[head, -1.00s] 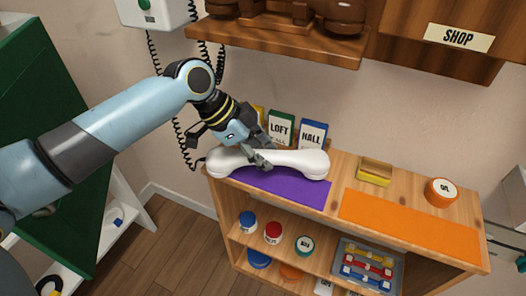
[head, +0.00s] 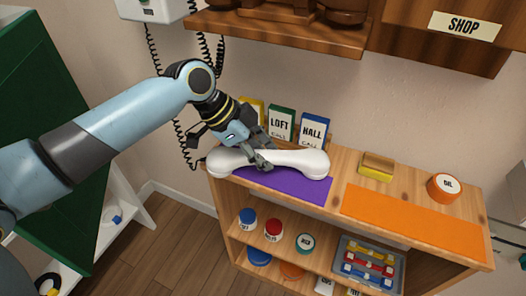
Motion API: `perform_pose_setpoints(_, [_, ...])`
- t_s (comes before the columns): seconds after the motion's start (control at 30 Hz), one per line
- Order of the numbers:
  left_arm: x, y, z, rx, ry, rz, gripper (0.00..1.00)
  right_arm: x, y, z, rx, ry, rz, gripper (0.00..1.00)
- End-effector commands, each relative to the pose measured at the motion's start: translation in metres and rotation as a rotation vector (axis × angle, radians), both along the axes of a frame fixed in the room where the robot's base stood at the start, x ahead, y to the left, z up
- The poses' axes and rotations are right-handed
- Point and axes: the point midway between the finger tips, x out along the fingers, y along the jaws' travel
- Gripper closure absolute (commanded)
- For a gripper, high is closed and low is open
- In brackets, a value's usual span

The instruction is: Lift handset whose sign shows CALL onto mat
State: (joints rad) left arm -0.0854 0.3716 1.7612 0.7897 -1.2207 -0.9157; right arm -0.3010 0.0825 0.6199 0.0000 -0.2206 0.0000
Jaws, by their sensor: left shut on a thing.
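My left gripper (head: 262,160) is shut on the middle of a white handset (head: 306,162). The handset lies lengthwise along the back edge of the purple mat (head: 290,190) on the wooden shelf top. Whether it touches the mat or hangs just above it I cannot tell. Behind it stand a green-framed sign (head: 280,122) reading LOFT and CALL and a blue-framed sign (head: 314,129) reading HALL and CALL. A yellow-framed sign (head: 259,109) is mostly hidden behind my gripper. My right gripper is not in view.
An orange mat (head: 415,222) lies to the right. Behind it are a yellow-and-brown block (head: 377,167) and an orange round tin (head: 444,186). A wall phone (head: 150,8) with coiled cords hangs at upper left. A wooden ledge (head: 280,33) overhangs the back.

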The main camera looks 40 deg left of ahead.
Motion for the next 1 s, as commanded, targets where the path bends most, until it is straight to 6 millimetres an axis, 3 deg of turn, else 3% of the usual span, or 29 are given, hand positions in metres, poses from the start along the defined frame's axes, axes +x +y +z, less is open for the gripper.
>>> perform_pose_setpoints(0.13, [0.0004, -0.0002, -0.0032, 0.000, -0.001, 0.001, 1.00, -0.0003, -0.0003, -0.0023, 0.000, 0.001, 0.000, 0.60])
perform_pose_setpoints(0.17, [0.0004, -0.0002, -0.0025, 0.000, -0.001, 0.001, 0.65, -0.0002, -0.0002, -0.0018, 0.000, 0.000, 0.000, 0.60])
perform_pose_setpoints(0.33, [0.0003, -0.0001, -0.0022, -0.001, -0.001, 0.000, 0.43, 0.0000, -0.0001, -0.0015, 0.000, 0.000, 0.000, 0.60])
perform_pose_setpoints(0.87, [-0.0001, 0.0002, -0.0024, 0.001, 0.001, 0.000, 0.42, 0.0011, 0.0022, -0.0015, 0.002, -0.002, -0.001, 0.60])
perform_pose_setpoints(1.0, [0.0000, 0.0003, 0.0058, 0.000, 0.000, 0.000, 0.42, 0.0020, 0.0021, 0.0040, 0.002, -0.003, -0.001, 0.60])
